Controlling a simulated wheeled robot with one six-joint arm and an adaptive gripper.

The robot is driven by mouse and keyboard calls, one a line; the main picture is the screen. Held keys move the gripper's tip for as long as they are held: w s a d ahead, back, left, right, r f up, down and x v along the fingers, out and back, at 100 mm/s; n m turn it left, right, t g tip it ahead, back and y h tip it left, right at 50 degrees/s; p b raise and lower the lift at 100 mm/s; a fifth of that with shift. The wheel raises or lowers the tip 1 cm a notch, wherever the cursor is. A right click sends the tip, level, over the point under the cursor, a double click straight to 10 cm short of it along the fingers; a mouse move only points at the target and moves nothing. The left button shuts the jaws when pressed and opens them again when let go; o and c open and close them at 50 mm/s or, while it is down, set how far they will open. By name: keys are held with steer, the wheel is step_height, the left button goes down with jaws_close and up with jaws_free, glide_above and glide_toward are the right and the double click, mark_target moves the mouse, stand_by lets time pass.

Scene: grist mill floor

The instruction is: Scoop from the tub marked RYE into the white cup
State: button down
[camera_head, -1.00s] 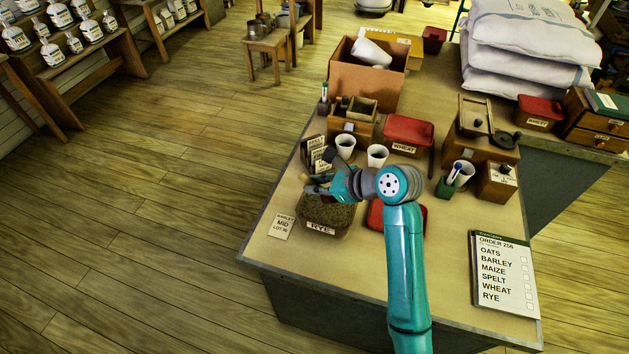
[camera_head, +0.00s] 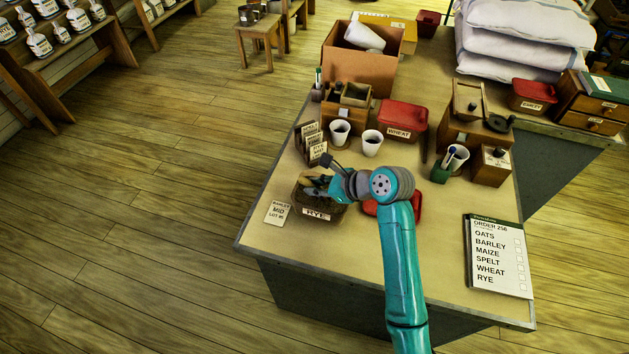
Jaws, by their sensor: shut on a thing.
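The tub marked RYE (camera_head: 317,214) sits open on the bench near its left edge, with dark grain inside. My gripper (camera_head: 325,186) is low over the tub, shut on a scoop (camera_head: 311,182) of which a wooden part shows. The scoop's bowl is hidden or too small to make out, so I cannot tell if it holds grain. Two white cups stand upright behind the tub: a left cup (camera_head: 340,131) and a right cup (camera_head: 372,143). Both look dark inside; their contents are unclear.
Seed packets (camera_head: 313,142) stand just behind the tub. A red-lidded WHEAT tub (camera_head: 402,120) is right of the cups. A red lid (camera_head: 417,205) lies partly under my arm. The front of the bench is clear.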

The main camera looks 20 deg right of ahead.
mark_target(310, 183)
steer(key=shift+s+d+f+g+h, duration=0.15)
steer(key=shift+f+g+h, duration=0.25)
steer(key=shift+f, duration=0.4)
steer(key=shift+f+g+h, duration=0.65)
steer(key=shift+g+h, duration=0.25)
steer(key=shift+h, duration=0.2)
steer(key=shift+d, duration=0.1)
steer(key=shift+n+g+h, duration=0.3)
steer(key=shift+g+h, duration=0.1)
steer(key=shift+h, duration=0.2)
steer(key=shift+r, duration=3.1)
steer(key=shift+w+a+r, duration=0.15)
steer(key=shift+a+r, duration=0.1)
steer(key=shift+r, duration=0.3)
steer(key=shift+w+a+r, duration=0.2)
steer(key=shift+a+r, duration=0.05)
steer(key=shift+r, duration=0.35)
steer(key=shift+w+a+r, duration=0.15)
steer(key=shift+a+r, duration=0.1)
steer(key=shift+r, duration=0.3)
steer(key=shift+a, duration=0.1)
